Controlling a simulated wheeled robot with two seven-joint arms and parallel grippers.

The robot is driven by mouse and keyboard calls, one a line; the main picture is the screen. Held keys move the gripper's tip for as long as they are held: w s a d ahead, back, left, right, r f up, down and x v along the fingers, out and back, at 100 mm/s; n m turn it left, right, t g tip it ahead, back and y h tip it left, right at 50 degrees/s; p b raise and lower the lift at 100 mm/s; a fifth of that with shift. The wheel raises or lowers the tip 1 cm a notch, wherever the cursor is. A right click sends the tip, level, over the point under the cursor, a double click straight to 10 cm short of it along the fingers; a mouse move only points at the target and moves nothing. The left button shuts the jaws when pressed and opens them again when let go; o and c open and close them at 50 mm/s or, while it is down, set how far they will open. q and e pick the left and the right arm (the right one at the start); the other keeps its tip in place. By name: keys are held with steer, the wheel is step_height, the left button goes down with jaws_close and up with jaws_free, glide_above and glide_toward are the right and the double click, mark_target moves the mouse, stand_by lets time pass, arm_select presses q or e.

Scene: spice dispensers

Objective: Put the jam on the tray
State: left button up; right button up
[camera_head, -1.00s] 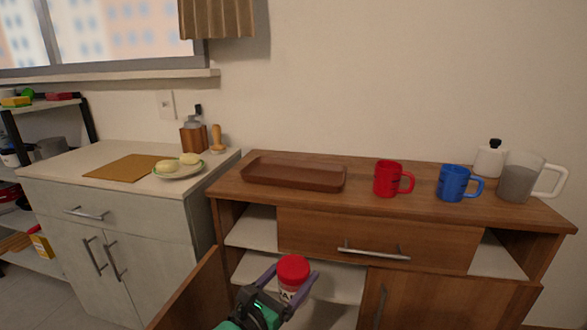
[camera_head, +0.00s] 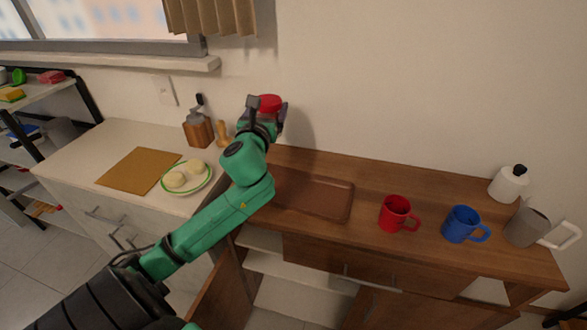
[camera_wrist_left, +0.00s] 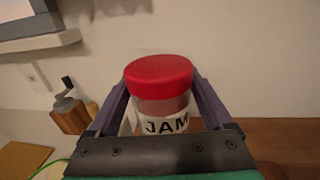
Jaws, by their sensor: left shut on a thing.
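The jam jar (camera_head: 270,102) has a red lid and is held up in front of the wall, higher than the counter tops. In the left wrist view the jar (camera_wrist_left: 160,90) stands upright, with a white label reading JAM. My left gripper (camera_head: 266,112) is shut on the jar, with a finger on each side of it. The brown wooden tray (camera_head: 325,200) lies empty on the wooden cabinet's top. The gripper is above and behind the tray's left end, and my arm hides that end. My right gripper is not in view.
A red mug (camera_head: 396,214), a blue mug (camera_head: 462,224), a white bottle (camera_head: 508,185) and a pitcher (camera_head: 526,228) stand right of the tray. On the left counter are a plate (camera_head: 205,180) of pale buns, a cutting board (camera_head: 138,170) and a wooden grinder (camera_head: 199,130).

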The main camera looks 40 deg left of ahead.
arm_select(q)
steer(key=s+f, duration=0.1)
steer(key=d+f+b, duration=0.1)
steer(key=f, duration=0.1)
steer(key=s+f, duration=0.1)
steer(key=f, duration=0.1)
steer(key=shift+s+d, duration=0.3)
steer(key=f+b, duration=0.1)
steer(key=f, duration=0.3)
steer(key=f+b, duration=0.2)
steer(key=f, duration=0.2)
steer(key=f+b, duration=0.2)
steer(key=f, duration=0.2)
steer(key=shift+w+a+f, duration=0.15)
steer(key=shift+w+f, duration=0.1)
steer(key=shift+w+a, duration=0.1)
steer(key=shift+w, duration=0.1)
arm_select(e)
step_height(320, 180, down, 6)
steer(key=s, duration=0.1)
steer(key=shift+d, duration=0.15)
arm_select(q)
steer(key=shift+f, duration=0.1)
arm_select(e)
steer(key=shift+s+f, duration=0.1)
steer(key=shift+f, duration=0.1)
